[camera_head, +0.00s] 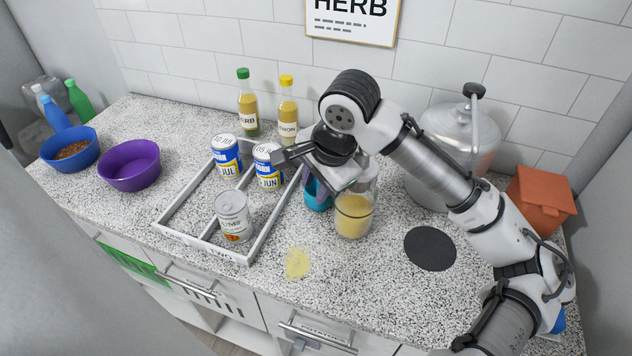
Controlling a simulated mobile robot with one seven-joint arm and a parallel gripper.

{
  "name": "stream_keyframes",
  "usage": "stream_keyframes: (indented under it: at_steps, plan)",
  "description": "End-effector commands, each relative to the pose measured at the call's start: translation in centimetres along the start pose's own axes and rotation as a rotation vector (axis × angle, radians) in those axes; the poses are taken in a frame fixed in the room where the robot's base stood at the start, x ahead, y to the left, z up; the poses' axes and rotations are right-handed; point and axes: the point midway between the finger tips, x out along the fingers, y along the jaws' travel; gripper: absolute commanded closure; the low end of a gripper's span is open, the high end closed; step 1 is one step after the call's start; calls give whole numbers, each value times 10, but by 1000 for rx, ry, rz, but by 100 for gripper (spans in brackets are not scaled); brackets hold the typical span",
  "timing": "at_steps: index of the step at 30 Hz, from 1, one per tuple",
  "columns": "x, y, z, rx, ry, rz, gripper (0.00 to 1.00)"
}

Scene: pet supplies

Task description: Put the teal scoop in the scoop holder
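My gripper (314,172) is at the back middle of the counter, just right of the cans, pointing down. Its dark finger parts show, but I cannot tell whether it is open or shut. Directly below it is a teal object (318,197) with a purple part beside it. It is largely hidden by the gripper and the jar, so I cannot tell whether it is the scoop or a holder, or whether the gripper touches it. A clear jar (354,215) of yellowish powder stands just right of it. No scoop holder can be made out for certain.
A white divided tray (208,246) holds several cans (233,215). Two bottles (287,108) stand behind. Blue (70,150) and purple (129,166) bowls are left. Powder (297,262) lies in front; a dark disc (430,248), metal canister (455,140) and terracotta box (541,200) are right.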

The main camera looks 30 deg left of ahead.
Motion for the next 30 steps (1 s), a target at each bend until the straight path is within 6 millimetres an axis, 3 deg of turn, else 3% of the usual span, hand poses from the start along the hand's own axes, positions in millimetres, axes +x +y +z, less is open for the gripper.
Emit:
stream_keyframes:
  at_steps: [3,14,30]
  plan:
    - [0,0,0,0,0,0,61]
    - [-7,-1,0,0,0,0,61]
    - [-109,-1,-1,0,2,-2,61]
